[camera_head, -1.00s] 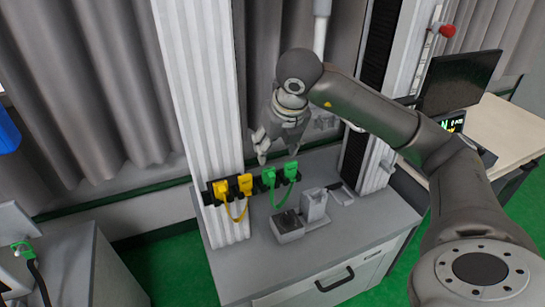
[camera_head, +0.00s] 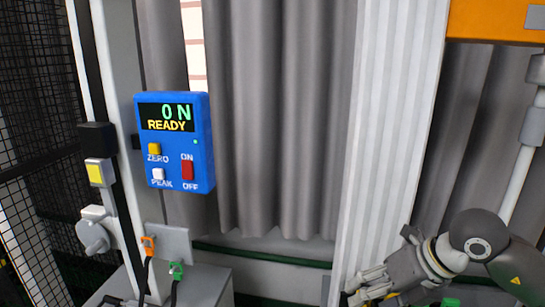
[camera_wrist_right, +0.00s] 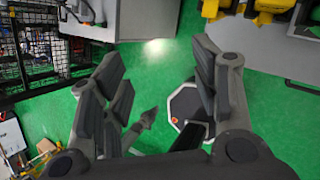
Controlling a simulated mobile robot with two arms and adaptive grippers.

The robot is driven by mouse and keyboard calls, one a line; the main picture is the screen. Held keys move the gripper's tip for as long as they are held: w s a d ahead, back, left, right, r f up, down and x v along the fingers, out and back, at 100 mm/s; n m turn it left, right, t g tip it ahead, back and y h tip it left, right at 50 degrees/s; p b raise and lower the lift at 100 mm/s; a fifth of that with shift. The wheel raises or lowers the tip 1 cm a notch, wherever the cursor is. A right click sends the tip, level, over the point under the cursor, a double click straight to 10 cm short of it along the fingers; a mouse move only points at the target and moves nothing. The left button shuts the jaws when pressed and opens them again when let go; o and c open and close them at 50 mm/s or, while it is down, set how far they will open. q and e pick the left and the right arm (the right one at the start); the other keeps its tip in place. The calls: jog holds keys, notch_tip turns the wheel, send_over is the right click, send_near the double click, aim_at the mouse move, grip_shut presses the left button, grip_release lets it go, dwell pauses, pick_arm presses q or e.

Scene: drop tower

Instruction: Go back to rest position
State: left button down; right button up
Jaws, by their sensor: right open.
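My right gripper (camera_head: 368,288) is at the lower right of the head view, beside the white ribbed column (camera_head: 385,120). In the right wrist view my right gripper (camera_wrist_right: 158,75) has its fingers spread wide, with nothing between them. Green floor shows below and between the fingers. Yellow plugs (camera_wrist_right: 270,12) are at the top right of that view, apart from the fingers. My left gripper is not in view.
A blue display box (camera_head: 176,143) reads "0 N READY". An orange plug (camera_head: 148,243) and a green plug (camera_head: 176,270) sit below it. A black mesh fence (camera_head: 35,130) stands at the far left. Green floor (camera_wrist_right: 160,50) lies open in the right wrist view.

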jog(key=s+a+r+n+g+y, duration=0.1)
jog(key=s+a+r+y, duration=0.15)
jog(key=a+y, duration=0.6)
jog(key=s+a+r+m+t+y, duration=0.2)
jog(key=a+r+m+t+y, duration=0.45)
jog(key=r, duration=0.55)
jog(key=w+d+f+m+t+h, duration=0.45)
jog(key=d+m+t+h, duration=0.2)
jog(key=m+h, duration=0.35)
jog(key=w+d+f+m+t+h, duration=0.3)
jog(key=d+f+m+t+h, duration=0.3)
jog(key=m, duration=0.7)
jog(key=s+d+f+m+g+h, duration=0.2)
jog(key=d+f+m+g+h, duration=0.25)
jog(key=f, duration=0.45)
jog(key=s+a+f+m+g, duration=0.2)
jog(key=s+f+g, duration=1.2)
jog(key=s+f, duration=0.85)
notch_tip(320, 180, down, 26)
jog(key=s+g, duration=0.1)
jog(key=s, duration=0.2)
jog(key=s+d+f, duration=0.1)
jog(key=s+f, duration=0.6)
jog(key=s+d+f+g, duration=0.1)
jog(key=s+d+f, duration=0.1)
jog(key=s+f, duration=0.5)
jog(key=shift+s+d+f+n, duration=0.3)
jog(key=shift+s+f+n, duration=0.1)
jog(key=shift+s, duration=0.4)
